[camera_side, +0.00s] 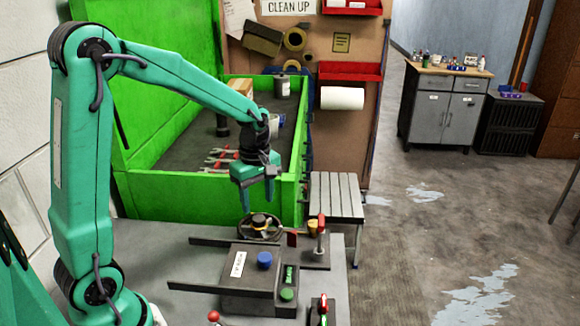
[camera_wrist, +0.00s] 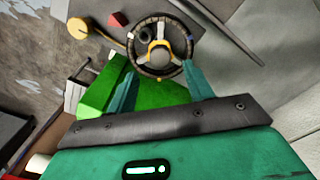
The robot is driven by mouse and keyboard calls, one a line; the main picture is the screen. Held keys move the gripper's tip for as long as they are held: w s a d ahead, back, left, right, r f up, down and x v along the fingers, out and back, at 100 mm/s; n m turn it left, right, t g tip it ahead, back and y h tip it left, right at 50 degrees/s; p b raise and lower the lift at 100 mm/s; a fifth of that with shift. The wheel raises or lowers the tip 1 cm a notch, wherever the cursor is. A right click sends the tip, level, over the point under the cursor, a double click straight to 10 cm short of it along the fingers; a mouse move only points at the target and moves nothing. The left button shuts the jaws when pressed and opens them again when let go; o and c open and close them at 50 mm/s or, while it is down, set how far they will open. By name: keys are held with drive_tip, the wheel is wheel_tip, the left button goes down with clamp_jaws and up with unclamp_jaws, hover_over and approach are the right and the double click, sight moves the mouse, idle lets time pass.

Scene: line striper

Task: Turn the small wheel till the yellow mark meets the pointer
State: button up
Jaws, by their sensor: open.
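The small dark wheel (camera_side: 262,238) lies flat on the grey bench near its back edge. In the wrist view the wheel (camera_wrist: 139,60) shows a yellow hub with spokes, a dark knob and small pale and yellow spots on the rim. I cannot tell which is the mark. A red piece (camera_wrist: 118,20), perhaps the pointer, is beside the rim; it also shows in the side view (camera_side: 292,239). My gripper (camera_side: 257,204) is open and empty above the wheel, fingers pointing down.
A panel with a blue knob (camera_side: 264,260) and green button (camera_side: 287,294) stands before the wheel. Dark rails (camera_side: 220,287) flank it. A red-topped lever (camera_side: 321,222) is right of the wheel. A green bin (camera_side: 190,210) with tools stands behind.

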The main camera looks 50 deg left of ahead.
sight(259, 218)
drive_tip(key=shift+f, duration=2.55)
drive_tip(key=c, duration=1)
